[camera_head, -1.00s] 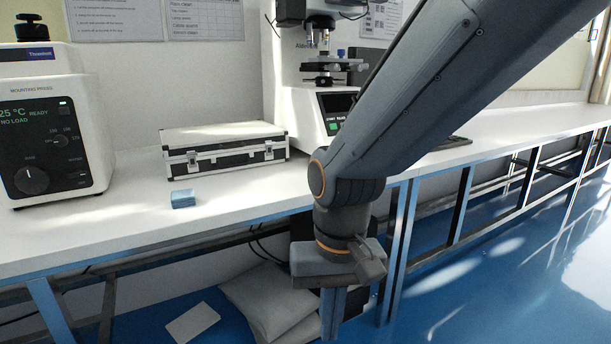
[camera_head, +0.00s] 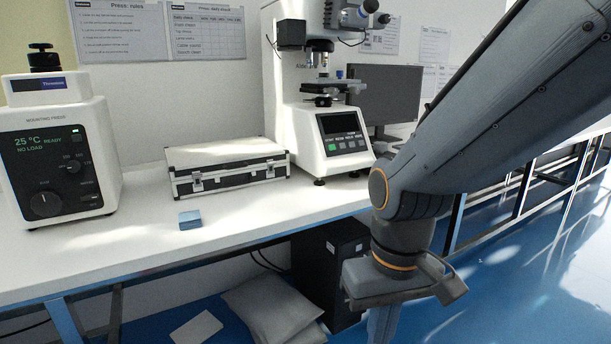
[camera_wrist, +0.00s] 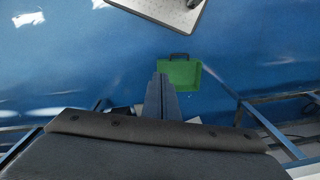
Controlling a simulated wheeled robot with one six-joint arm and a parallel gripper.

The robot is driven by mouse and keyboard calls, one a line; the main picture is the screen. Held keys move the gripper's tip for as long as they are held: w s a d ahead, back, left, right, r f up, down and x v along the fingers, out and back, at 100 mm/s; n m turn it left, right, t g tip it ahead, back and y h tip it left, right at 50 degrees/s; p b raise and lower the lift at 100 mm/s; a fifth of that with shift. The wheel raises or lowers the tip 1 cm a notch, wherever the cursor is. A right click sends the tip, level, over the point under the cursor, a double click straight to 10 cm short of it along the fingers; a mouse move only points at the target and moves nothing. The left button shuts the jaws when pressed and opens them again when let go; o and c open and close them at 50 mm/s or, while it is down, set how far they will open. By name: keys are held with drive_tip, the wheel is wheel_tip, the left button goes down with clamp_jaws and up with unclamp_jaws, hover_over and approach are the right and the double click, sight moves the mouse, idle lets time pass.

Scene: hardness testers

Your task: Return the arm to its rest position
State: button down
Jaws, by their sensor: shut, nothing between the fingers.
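My gripper (camera_head: 382,325) hangs pointing down in front of the bench's front edge, with its fingertips cut off by the bottom of the head view. In the wrist view, its two fingers (camera_wrist: 161,90) lie together, shut with nothing between them, above the blue floor. My arm comes in from the upper right of the head view and hides part of the bench behind it.
The white bench (camera_head: 120,245) carries a mounting press (camera_head: 60,150), a silver case (camera_head: 228,168), a small blue block (camera_head: 190,219) and a hardness tester (camera_head: 335,140). A black cabinet (camera_head: 325,265) and sacks (camera_head: 268,300) are below. The wrist view shows a green container (camera_wrist: 180,75).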

drive_tip(key=s+d+r+m+p, duration=0.1)
drive_tip(key=d+r+m+p, duration=0.1)
drive_tip(key=d+r+p, duration=0.6)
drive_tip(key=shift+d+r+m+p, duration=0.25)
drive_tip(key=shift+r+p, duration=0.5)
drive_tip(key=shift+p, duration=2.2)
